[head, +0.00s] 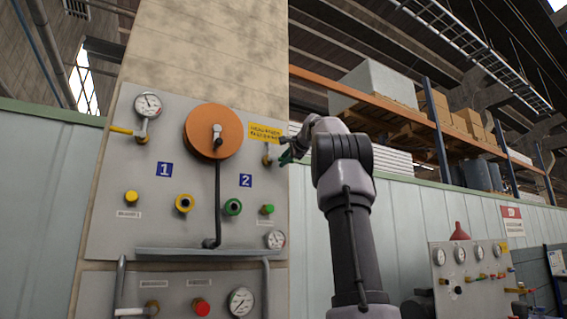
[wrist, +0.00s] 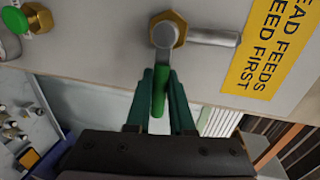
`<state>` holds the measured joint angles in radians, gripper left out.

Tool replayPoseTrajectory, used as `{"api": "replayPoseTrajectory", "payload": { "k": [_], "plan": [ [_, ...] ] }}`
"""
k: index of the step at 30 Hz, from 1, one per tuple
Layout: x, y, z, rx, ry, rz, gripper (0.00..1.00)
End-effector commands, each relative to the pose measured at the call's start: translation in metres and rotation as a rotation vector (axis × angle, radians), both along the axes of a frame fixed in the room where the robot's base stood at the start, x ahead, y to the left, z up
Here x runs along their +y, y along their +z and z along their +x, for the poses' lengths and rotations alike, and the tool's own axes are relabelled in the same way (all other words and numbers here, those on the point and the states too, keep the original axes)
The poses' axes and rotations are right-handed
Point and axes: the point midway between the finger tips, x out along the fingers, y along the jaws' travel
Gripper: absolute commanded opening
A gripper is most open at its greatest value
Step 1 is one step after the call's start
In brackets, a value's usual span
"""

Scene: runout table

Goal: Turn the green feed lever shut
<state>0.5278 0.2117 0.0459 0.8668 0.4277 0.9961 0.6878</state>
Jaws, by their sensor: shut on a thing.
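The green feed lever (wrist: 158,92) sits on a brass valve nut (wrist: 167,30) on the grey panel. In the wrist view its green grip lies between the two teal fingers of my gripper (wrist: 160,104), which are closed around it. The lever points down in that view, about square to the grey pipe stub (wrist: 212,36). In the head view, my gripper (head: 291,153) is at the panel's right edge, beside the brass valve (head: 267,160) under the yellow sign. It hides part of the lever there.
The panel (head: 170,235) carries an orange wheel (head: 213,131), a yellow lever (head: 121,130), gauges and coloured knobs. The yellow sign (wrist: 268,45) is close to the valve. A green knob (wrist: 40,19) is at the left in the wrist view. A second panel (head: 470,300) stands right.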

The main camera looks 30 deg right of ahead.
Motion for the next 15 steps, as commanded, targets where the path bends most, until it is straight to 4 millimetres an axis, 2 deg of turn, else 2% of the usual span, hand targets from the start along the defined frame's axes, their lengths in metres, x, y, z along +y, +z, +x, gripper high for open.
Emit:
{"api": "replayPoseTrajectory", "payload": {
  "k": [12,13,15],
  "plan": [
    [0.0004,0.0007,-0.0001,-0.001,0.001,-0.009,0.00],
    [0.0004,0.0008,-0.0001,-0.001,0.001,-0.009,0.25],
    [0.0005,0.0008,-0.0002,-0.001,0.001,-0.009,0.51]
  ]
}}
